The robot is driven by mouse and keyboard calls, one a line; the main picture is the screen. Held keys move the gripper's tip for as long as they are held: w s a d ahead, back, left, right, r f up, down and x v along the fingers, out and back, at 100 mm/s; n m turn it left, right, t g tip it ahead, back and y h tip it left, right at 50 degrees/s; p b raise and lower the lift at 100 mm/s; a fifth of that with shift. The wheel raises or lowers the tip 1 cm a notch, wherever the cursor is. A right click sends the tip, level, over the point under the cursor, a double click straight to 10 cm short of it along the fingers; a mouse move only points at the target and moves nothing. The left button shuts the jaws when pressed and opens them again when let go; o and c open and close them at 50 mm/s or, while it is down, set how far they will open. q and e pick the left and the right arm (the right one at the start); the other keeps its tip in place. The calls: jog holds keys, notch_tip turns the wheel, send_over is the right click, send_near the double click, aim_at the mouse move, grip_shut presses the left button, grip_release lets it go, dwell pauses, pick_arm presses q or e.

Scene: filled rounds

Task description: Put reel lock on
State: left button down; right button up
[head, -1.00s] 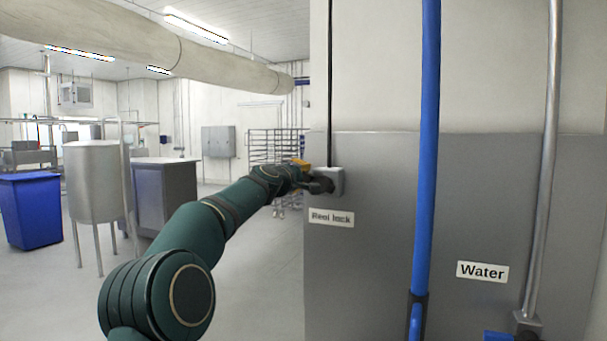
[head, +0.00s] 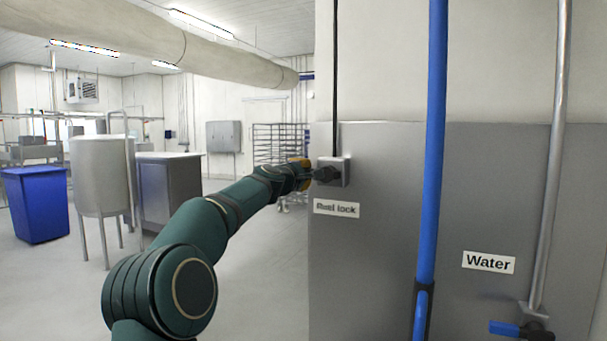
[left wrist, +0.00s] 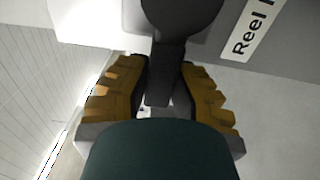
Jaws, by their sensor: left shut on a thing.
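The reel lock is a small grey box (head: 339,168) on the steel panel, above a white label (head: 336,208) reading "Reel lock". A dark knob with a handle (left wrist: 172,60) sticks out from it. In the left wrist view the handle runs down between the yellow finger pads of my left gripper (left wrist: 163,95). My left gripper is shut on the handle. In the head view the gripper (head: 314,174) reaches the box from the left, and the arm partly hides the knob. The right gripper is not in view.
A blue pipe (head: 432,140) and a metal pipe (head: 556,150) run down the panel on the right. A blue-handled valve (head: 520,330) sits by a "Water" label (head: 488,262). A tank (head: 104,178), cabinet (head: 168,190) and blue bin (head: 36,204) stand left. The floor between is clear.

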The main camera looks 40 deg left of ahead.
pick_arm(q)
jog(key=c, duration=0.8)
grip_release()
jog(key=shift+w+f, duration=0.1)
jog(key=shift+s, duration=0.2)
jog(key=shift+v, duration=5.8)
